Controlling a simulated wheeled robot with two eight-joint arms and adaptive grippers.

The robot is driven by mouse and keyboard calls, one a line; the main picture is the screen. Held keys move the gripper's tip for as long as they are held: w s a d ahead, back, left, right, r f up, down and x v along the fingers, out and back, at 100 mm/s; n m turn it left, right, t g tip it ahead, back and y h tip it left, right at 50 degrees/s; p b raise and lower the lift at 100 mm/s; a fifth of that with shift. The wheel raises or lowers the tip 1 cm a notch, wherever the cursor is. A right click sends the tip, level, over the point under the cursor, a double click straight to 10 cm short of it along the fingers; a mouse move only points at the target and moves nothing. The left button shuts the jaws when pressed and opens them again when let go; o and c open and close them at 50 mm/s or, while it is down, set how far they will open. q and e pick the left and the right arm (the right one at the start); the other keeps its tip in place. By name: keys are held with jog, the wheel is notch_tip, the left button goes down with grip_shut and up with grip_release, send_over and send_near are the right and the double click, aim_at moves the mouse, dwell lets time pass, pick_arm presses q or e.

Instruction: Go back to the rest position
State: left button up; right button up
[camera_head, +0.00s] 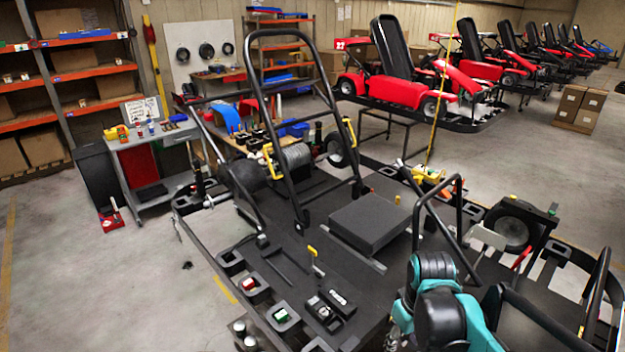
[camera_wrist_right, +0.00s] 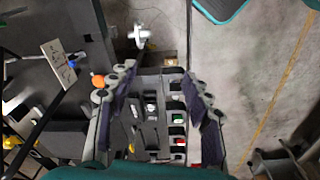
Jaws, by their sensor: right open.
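My right arm, teal and black, comes in at the lower right of the head view, over the near part of a stripped kart chassis (camera_head: 357,262). Its gripper is hidden or cut off in that view. In the right wrist view my right gripper (camera_wrist_right: 158,76) is open, its two fingers spread wide with nothing gripped between them. Beyond and between the fingers lie black holders (camera_wrist_right: 152,138) with small parts, one green and one red. My left arm and left gripper are not in view.
A black hoop (camera_head: 290,150) rises from the chassis, and bent black tubes stand close to my right arm. A grey workbench (camera_head: 150,140) and shelves are at the left. Red karts (camera_head: 395,70) stand at the back. Grey floor is open at far left and right.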

jog(key=s+a+f+m+t+b, duration=0.1)
jog(key=s+f+m+t+b, duration=0.1)
jog(key=f+b, duration=0.8)
jog(key=s+a+f+m+t+b, duration=0.1)
jog(key=s+f+t+b, duration=0.3)
jog(key=f+b, duration=0.5)
jog(key=shift+s+a+f+m+b, duration=0.35)
jog(key=shift+s+a+m+b, duration=0.05)
jog(key=shift+s+m+b, duration=0.55)
